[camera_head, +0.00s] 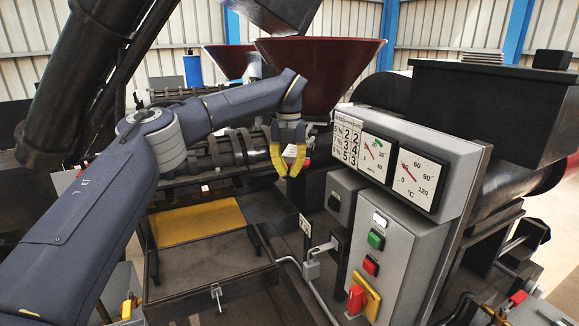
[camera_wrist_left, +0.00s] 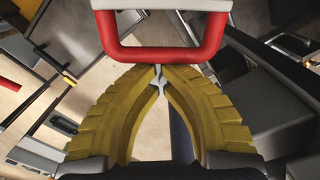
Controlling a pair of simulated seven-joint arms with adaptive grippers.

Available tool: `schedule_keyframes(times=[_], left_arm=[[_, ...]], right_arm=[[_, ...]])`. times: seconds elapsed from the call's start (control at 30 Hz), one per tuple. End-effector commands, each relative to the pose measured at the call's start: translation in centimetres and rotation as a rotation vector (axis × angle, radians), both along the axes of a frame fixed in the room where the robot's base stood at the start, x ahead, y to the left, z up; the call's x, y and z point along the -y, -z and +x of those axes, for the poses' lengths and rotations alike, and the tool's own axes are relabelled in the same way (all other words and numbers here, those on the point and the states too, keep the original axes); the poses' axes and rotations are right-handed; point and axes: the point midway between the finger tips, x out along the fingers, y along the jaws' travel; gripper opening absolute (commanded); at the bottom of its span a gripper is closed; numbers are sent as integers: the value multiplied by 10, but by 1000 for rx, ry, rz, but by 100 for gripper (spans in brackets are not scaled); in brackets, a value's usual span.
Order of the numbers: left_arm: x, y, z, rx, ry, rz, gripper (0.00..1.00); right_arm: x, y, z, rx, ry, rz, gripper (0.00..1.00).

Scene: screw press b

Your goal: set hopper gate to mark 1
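The dark red hopper (camera_head: 318,75) stands behind and above my left gripper (camera_head: 288,172) in the head view. The gripper's yellow fingers point down, and their tips are together or almost so. A red U-shaped handle (camera_wrist_left: 160,54) on a pale part crosses the top of the left wrist view, just beyond the fingertips of my left gripper (camera_wrist_left: 160,69). The handle does not appear to be between the fingers; contact cannot be told. I cannot make out the gate's marks. My right gripper is not in view.
A grey control box (camera_head: 380,250) with buttons and a red switch stands to the right, below two dial gauges (camera_head: 415,180). A yellow panel (camera_head: 197,222) lies low at the left. A second red hopper (camera_head: 228,62) is farther back.

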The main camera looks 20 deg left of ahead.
Motion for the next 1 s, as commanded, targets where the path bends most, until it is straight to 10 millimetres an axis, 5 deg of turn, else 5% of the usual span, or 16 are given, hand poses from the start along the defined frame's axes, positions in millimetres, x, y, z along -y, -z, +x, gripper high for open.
schedule_keyframes(times=[0.7, 1.0], left_arm=[[2, 0, -24, -2, 0, -1, 0], [2, -17, -23, -2, -1, 0, 0]], right_arm=[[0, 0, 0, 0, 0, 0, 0], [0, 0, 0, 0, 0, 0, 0]])
